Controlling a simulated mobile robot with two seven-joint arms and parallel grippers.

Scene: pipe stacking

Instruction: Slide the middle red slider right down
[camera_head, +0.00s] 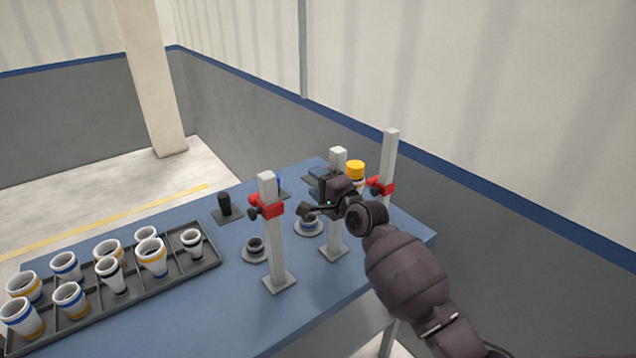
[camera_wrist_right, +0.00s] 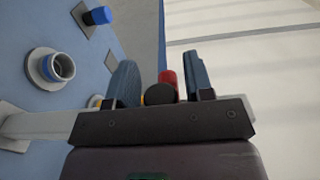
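The middle post (camera_head: 336,225) stands upright on the blue table, and my right gripper (camera_head: 317,184) is at its upper part, hiding any slider there in the head view. In the right wrist view, a red slider (camera_wrist_right: 168,77) with a round black knob (camera_wrist_right: 159,94) shows between the two blue fingers (camera_wrist_right: 162,80). The fingers stand apart, with a gap between the red part and the right-hand finger. The knob is close to the left-hand finger; whether they touch cannot be told. My left gripper is not in view.
The left post (camera_head: 276,240) and right post (camera_head: 389,155) carry red sliders (camera_head: 268,207) (camera_head: 383,187) near their upper parts. A yellow-topped pipe (camera_head: 356,169) stands behind my gripper. A grey tray (camera_head: 200,272) of several cups lies at left. Round holders (camera_head: 255,248) stand between posts.

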